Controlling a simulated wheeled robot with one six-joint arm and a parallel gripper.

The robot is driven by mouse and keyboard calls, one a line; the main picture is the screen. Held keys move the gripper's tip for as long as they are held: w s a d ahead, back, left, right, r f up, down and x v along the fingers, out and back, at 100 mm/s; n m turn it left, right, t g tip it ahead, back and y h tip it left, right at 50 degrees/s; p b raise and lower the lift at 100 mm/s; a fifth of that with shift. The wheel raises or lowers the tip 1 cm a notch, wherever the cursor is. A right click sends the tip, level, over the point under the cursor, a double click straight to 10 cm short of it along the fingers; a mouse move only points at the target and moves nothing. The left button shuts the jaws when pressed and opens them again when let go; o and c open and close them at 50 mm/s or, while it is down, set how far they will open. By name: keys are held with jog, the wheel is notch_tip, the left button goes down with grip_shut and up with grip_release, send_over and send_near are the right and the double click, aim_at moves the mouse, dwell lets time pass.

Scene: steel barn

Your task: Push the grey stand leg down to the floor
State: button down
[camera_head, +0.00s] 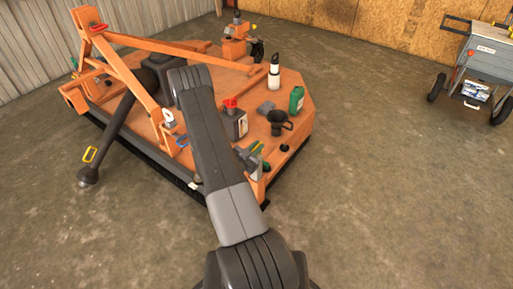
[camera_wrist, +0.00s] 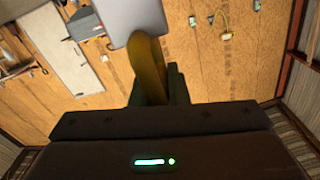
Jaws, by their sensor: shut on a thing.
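In the wrist view, my gripper (camera_wrist: 152,92) has its dark fingers closed around a dark yellow handle-like piece (camera_wrist: 147,62). A flat pale grey piece (camera_wrist: 140,18) is right above it at the top edge; it may be part of the grey stand leg, but I cannot tell how the two join. In the head view my arm covers the middle of the orange machine and my gripper is hidden. I cannot make out the stand leg or its foot there, or its height above the floor.
The orange machine (camera_head: 283,83) carries a black funnel (camera_head: 279,121), a green bottle (camera_head: 297,99), a white bottle (camera_head: 274,75) and a red-capped can (camera_head: 235,124). A dark shaft (camera_head: 112,130) reaches down at its left. A grey cart (camera_head: 487,62) stands far right. The right floor is clear.

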notch_tip(320, 180, down, 10)
jog(key=b, duration=0.8)
jog(key=shift+b, duration=0.3)
jog(key=shift+a, duration=0.1)
jog(key=c, duration=1.5)
grip_release()
jog(key=shift+o, duration=0.2)
jog(key=p+v, duration=0.2)
jog(key=v, duration=1.1)
jog(key=shift+s+a, duration=0.25)
jog(key=shift+s, duration=0.05)
